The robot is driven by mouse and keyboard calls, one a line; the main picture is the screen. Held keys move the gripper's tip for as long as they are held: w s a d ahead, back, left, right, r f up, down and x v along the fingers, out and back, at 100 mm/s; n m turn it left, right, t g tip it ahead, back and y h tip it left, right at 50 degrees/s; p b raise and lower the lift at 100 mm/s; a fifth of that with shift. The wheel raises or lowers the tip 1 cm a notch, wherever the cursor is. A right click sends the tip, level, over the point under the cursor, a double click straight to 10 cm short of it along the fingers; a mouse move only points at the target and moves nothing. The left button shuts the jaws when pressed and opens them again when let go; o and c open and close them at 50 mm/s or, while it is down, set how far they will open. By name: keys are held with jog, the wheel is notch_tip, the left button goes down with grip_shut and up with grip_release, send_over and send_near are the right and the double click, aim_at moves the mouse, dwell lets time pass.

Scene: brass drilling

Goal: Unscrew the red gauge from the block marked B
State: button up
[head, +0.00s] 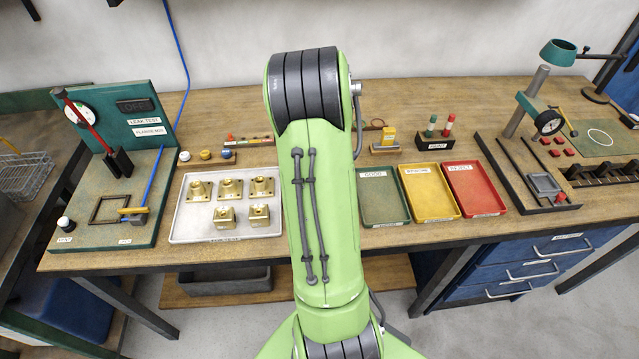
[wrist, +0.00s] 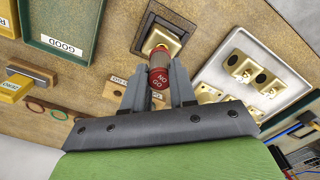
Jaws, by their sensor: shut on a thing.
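The gauge's far end meets a brass block (wrist: 157,40) seated in a dark square fixture (wrist: 178,24). I cannot tell how deep the gauge sits in the block. No letter B is readable on the block in these frames. In the head view my own arm hides the gripper, this gauge and this block.
A pale tray (head: 177,228) of several brass blocks lies left of my arm. The GOOD (head: 385,209), yellow (head: 430,191) and red REJECT (head: 473,188) trays lie to the right. A leak test stand (head: 148,122) is far left, a dial gauge stand (head: 515,170) far right.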

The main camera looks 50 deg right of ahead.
jog(key=shift+r+p, duration=1.3)
jog(key=shift+r, duration=0.45)
